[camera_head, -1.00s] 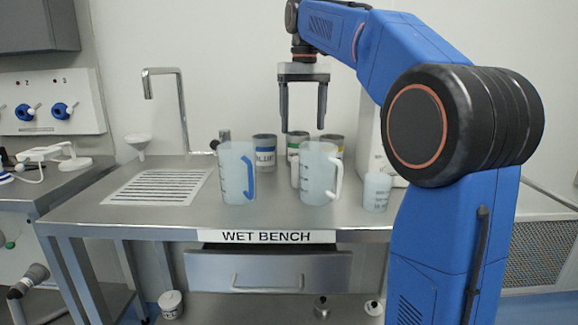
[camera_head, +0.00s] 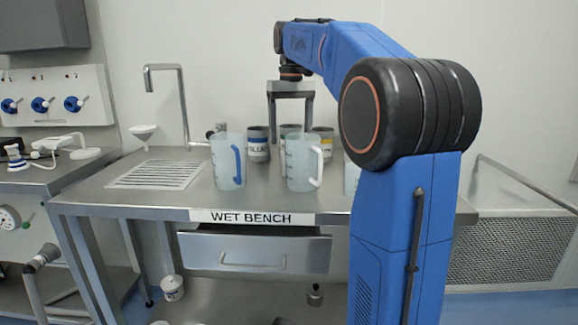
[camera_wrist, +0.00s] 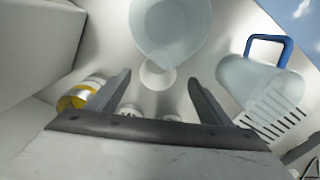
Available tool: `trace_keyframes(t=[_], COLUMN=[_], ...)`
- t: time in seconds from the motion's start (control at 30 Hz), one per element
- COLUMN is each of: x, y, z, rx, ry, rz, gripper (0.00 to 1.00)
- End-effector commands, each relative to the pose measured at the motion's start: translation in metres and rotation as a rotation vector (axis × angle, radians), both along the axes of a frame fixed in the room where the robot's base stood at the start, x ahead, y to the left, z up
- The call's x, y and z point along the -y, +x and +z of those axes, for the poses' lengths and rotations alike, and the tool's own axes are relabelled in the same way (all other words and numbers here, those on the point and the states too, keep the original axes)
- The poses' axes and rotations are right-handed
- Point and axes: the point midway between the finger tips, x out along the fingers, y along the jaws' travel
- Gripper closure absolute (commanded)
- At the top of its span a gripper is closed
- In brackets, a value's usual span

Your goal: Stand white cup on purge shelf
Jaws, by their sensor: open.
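My gripper (camera_head: 291,122) is open and empty, pointing down above the wet bench behind the clear jug with the white handle (camera_head: 302,170). In the wrist view my gripper's fingers (camera_wrist: 158,90) stand apart. A small round white cup (camera_wrist: 157,76) shows between and beyond them, close against that jug (camera_wrist: 170,25). I cannot tell whether cup and jug touch. In the head view the cup is mostly hidden behind the jug. I cannot make out a purge shelf in either view.
A blue-handled jug (camera_head: 228,165) stands left of the white-handled one. A small beaker (camera_head: 351,178) is partly hidden by my arm. A tap (camera_head: 182,105) and drain grille (camera_head: 160,174) are left.

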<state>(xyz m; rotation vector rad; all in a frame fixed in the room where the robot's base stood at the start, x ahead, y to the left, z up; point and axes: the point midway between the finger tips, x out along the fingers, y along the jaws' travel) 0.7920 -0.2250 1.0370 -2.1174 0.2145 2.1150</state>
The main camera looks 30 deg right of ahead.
Motion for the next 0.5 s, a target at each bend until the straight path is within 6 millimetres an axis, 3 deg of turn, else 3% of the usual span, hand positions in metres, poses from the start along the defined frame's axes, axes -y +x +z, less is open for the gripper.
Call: trace_keyframes(t=[0.2,0.5], x=[0.0,0.0], y=[0.0,0.0], z=[-0.033,-0.053], rx=[-0.002,-0.003], ry=[0.0,0.001], rz=[0.0,0.0], gripper=[0.27,0.27])
